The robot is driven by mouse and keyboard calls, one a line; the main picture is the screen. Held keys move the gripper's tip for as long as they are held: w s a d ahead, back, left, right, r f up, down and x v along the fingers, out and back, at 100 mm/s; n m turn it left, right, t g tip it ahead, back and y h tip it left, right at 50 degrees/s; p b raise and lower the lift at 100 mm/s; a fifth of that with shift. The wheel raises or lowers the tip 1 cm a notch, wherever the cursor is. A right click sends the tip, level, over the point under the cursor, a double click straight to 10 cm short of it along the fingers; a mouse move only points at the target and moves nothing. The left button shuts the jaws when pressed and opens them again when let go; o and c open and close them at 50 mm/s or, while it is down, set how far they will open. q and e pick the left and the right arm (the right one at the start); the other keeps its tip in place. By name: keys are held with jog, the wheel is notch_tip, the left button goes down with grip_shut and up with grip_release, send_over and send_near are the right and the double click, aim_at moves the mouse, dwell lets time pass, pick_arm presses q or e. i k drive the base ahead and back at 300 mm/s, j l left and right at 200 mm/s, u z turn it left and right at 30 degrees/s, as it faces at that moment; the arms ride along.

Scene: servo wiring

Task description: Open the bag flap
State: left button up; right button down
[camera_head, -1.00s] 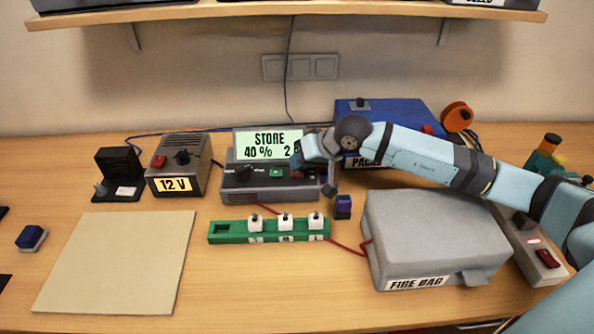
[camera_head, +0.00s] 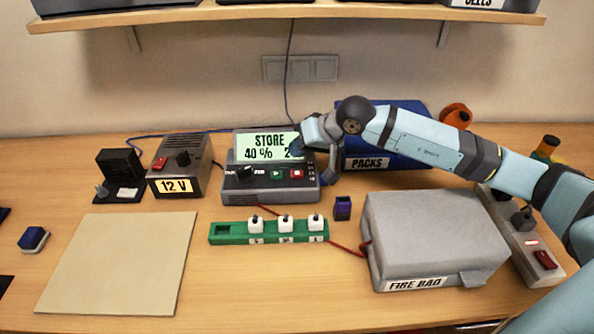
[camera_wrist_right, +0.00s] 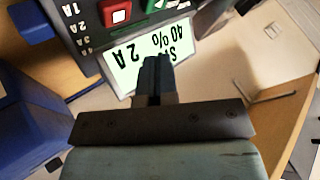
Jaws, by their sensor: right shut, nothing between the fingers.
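The grey fire bag (camera_head: 435,232) lies on the right of the table in the head view, with its label on the front side. Its flap lies flat over the top, and a small tab (camera_head: 473,279) sticks out at the front right. My right gripper (camera_head: 330,176) is shut and empty. It hangs in the air by the right side of the charger (camera_head: 270,180), up and left of the bag and apart from it. In the right wrist view my shut fingers (camera_wrist_right: 154,75) show in front of the charger's screen (camera_wrist_right: 150,50). My left gripper is out of view.
A green strip (camera_head: 268,239) with white plugs lies left of the bag, and a red wire runs from it to the bag. A small dark blue block (camera_head: 342,208) stands between them. The blue PACKS box (camera_head: 385,160) is behind, and a power strip (camera_head: 530,250) is right.

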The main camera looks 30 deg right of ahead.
aim_at(429, 233)
jog(key=k, duration=1)
